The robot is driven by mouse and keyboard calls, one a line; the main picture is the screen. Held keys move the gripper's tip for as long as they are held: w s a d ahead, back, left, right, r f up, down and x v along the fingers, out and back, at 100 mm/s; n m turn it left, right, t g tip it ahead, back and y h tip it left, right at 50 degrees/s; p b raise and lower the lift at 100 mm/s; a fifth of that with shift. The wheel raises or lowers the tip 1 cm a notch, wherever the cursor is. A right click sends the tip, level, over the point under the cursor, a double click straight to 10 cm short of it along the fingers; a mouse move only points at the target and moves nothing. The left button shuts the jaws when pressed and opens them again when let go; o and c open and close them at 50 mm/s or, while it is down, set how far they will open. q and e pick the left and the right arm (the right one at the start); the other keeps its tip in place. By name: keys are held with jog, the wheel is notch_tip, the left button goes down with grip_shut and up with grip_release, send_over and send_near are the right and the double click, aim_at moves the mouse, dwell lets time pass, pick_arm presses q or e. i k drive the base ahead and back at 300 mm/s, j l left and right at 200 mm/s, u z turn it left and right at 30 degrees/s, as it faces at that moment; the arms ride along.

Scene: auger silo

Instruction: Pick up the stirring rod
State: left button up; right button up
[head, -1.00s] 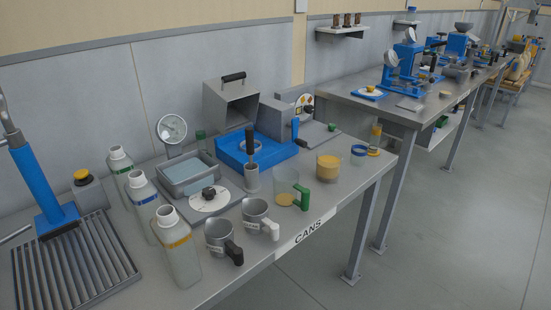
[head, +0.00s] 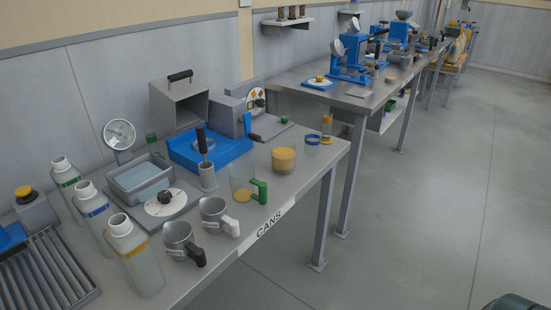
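No thing is plainly marked as the stirring rod. A black-handled tool (head: 202,140) stands upright in a small grey cylindrical holder (head: 208,178) on the near bench, and it may be the rod. Its lower end is hidden inside the holder. The holder stands just in front of a blue square device (head: 210,155) and left of a clear beaker with a green handle (head: 242,183). Neither of my grippers shows in the head view.
Metal cups with black (head: 180,240) and white handles (head: 215,217) line the front edge, by the CANS label. Several bottles (head: 133,255) and a grey tray (head: 140,180) stand left. A tub of tan material (head: 284,160) stands right. The floor (head: 410,220) right of the bench is open.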

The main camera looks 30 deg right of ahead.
aim_at(201, 137)
jog(key=i+l, duration=0.15)
jog(key=l, duration=0.2)
jog(key=i+l, duration=0.15)
jog(key=l, duration=0.2)
jog(key=i+l+u, duration=0.1)
jog(key=l, duration=0.25)
jog(key=i+l, duration=0.2)
jog(key=l, duration=0.15)
